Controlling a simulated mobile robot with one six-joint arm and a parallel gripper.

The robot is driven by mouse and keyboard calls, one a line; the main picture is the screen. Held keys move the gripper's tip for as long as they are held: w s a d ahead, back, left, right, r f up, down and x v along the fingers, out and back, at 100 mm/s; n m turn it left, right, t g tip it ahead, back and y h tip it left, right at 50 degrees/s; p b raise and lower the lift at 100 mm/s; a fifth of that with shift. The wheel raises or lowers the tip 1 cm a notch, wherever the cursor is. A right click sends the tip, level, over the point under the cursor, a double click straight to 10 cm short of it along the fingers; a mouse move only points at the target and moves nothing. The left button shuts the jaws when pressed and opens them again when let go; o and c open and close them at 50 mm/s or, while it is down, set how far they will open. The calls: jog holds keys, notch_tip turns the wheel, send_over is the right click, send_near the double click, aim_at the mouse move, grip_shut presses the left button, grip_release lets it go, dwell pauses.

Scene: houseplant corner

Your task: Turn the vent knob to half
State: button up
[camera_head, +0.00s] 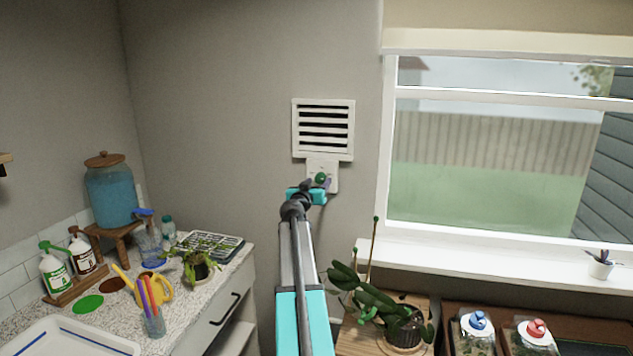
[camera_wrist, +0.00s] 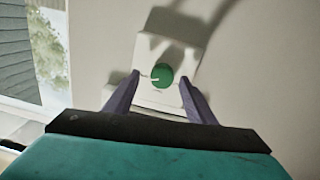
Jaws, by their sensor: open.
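The vent knob (camera_wrist: 162,76) is a round green knob with a pale pointer mark, on a white plate (camera_wrist: 150,97) on the wall. In the wrist view the pointer mark lies toward the knob's left side. The knob also shows in the head view (camera_head: 320,179), just below the louvred vent (camera_head: 323,129). My gripper (camera_wrist: 160,85) is open, with one purple finger on each side of the knob. Gaps show between the fingers and the knob, and I cannot tell how deep the fingertips reach. My arm hides the lower part of the plate in the head view.
A window (camera_head: 500,150) with a white sill (camera_head: 480,262) is on the right. A potted plant (camera_head: 404,322) stands below. At the left, a counter (camera_head: 215,290) holds a blue dispenser (camera_head: 111,195), spray bottles, a yellow watering can (camera_head: 156,287) and a seed tray (camera_head: 212,246). The wall around the vent is clear.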

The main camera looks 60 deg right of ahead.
aim_at(320, 178)
jog(key=shift+p+x, duration=0.3)
jog(key=shift+x, duration=0.8)
